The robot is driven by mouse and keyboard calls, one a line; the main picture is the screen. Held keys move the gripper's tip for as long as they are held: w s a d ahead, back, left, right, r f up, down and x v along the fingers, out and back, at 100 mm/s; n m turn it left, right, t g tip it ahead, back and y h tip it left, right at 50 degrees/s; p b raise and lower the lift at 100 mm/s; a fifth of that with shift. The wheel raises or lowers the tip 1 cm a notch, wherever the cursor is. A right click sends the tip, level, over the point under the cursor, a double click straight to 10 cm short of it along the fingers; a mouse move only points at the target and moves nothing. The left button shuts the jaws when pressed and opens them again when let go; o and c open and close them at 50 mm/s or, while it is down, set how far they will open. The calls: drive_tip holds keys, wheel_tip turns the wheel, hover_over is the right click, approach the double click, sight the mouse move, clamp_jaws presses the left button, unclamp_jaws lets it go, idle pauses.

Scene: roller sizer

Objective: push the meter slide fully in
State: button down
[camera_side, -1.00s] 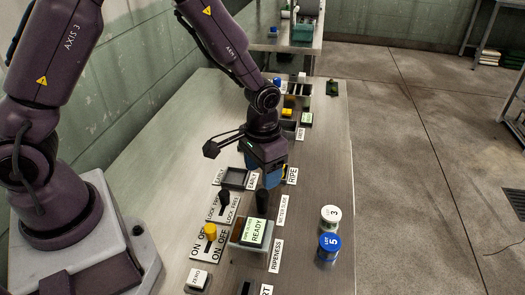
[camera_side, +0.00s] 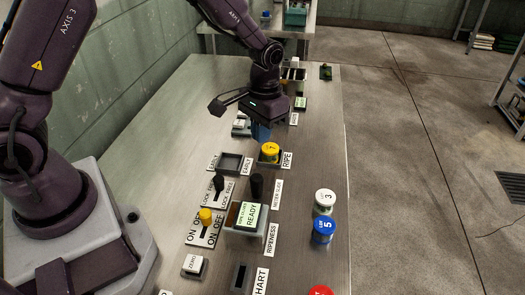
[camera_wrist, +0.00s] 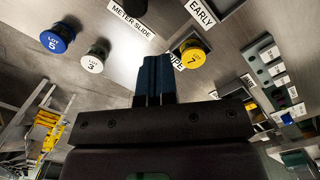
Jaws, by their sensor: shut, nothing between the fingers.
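The meter slide's black knob (camera_side: 256,186) stands upright in the side view, beside the METER SLIDE label (camera_side: 277,194) and behind the READY display. In the wrist view its label (camera_wrist: 131,25) shows at the top, with part of a black knob (camera_wrist: 133,5) at the frame edge. My gripper (camera_side: 261,133) is beyond the knob, behind the yellow LOT 7 jar, apart from both. Its blue fingers (camera_wrist: 153,78) are together and empty in the wrist view. How far in the slide sits cannot be told.
The yellow jar (camera_side: 270,153) sits at the RIPE place, between my gripper and the knob. The EARLY tray (camera_side: 231,162) is empty. A black lock lever (camera_side: 219,184), a yellow-topped switch (camera_side: 205,216) and the READY display (camera_side: 248,216) crowd the knob. White and blue jars (camera_side: 324,230) stand right.

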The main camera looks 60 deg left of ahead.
sight(261, 181)
drive_tip(key=shift+w+a+r+n+g+h, duration=0.65)
drive_tip(key=shift+w+a+n+g+h, duration=0.7)
drive_tip(key=shift+w+n, duration=1.45)
drive_tip(key=shift+m+g+y, duration=0.25)
drive_tip(key=shift+m+y, duration=0.1)
drive_tip(key=shift+m, duration=0.15)
drive_tip(key=x, duration=0.6)
drive_tip(key=w+x, duration=0.1)
drive_tip(key=x, duration=0.2)
drive_tip(key=shift+s+d+f, duration=0.1)
drive_tip(key=shift+d+f, duration=0.15)
drive_tip(key=shift+s+d+r, duration=0.1)
drive_tip(key=shift+s+d, duration=0.2)
drive_tip(key=shift+s, duration=0.2)
drive_tip(key=shift+s+d, duration=0.25)
drive_tip(key=shift+s, duration=0.2)
drive_tip(key=shift+s+d, duration=0.5)
drive_tip(key=shift+s, duration=0.25)
drive_tip(key=shift+s+d, duration=1.3)
drive_tip(key=shift+s, duration=0.05)
drive_tip(key=shift+w, duration=0.1)
